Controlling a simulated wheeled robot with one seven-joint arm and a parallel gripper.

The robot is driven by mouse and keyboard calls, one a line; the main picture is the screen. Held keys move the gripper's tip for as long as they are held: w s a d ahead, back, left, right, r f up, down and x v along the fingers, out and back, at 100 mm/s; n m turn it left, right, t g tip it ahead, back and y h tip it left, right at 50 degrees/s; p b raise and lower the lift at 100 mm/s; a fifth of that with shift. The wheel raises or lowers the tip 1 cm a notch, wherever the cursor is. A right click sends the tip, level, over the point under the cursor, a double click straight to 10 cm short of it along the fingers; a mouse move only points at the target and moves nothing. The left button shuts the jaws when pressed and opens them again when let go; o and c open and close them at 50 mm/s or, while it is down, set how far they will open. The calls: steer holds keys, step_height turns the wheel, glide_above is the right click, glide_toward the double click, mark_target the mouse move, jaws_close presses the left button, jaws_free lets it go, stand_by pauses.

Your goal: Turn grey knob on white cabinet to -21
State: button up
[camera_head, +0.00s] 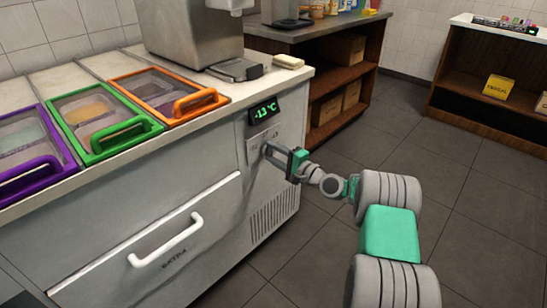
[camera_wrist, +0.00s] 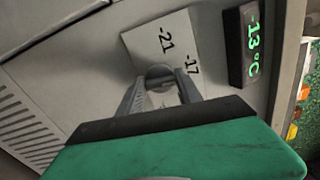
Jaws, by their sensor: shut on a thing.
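The white cabinet (camera_head: 225,180) stands at the left in the head view, with a dark display (camera_head: 263,109) that reads -13 °C in green. The display also shows in the wrist view (camera_wrist: 249,45). The grey knob (camera_wrist: 160,76) sits on a pale label plate (camera_wrist: 150,43) with the marks -21 and -17. My gripper (camera_wrist: 160,88) is shut on the knob, one finger on each side of it. In the head view my gripper (camera_head: 268,150) reaches the cabinet front below the display and hides most of the knob. Which mark the knob points to cannot be told.
Purple, green and orange framed lids (camera_head: 110,125) cover bins on the cabinet top. A white drawer handle (camera_head: 165,240) sticks out at the lower front. A vent grille (camera_head: 272,215) lies below my gripper. The tiled floor (camera_head: 310,250) to the right is clear.

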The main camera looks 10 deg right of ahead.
steer(key=n+b, duration=0.2)
steer(key=n, duration=0.1)
steer(key=shift+f+n, duration=0.15)
steer(key=shift+n, duration=0.15)
steer(key=n+b, duration=0.4)
steer(key=shift+f+n, duration=0.15)
steer(key=shift+n, duration=0.15)
steer(key=n+b, duration=0.3)
steer(key=n, duration=0.1)
steer(key=shift+n+b, duration=0.35)
steer(key=shift+n, duration=0.05)
steer(key=shift+r, duration=0.2)
steer(key=o, duration=1.4)
steer(key=shift+d, duration=0.1)
steer(key=p+v, duration=0.2)
steer(key=v, duration=0.5)
steer(key=shift+s+d, duration=0.2)
steer(key=shift+s, duration=0.1)
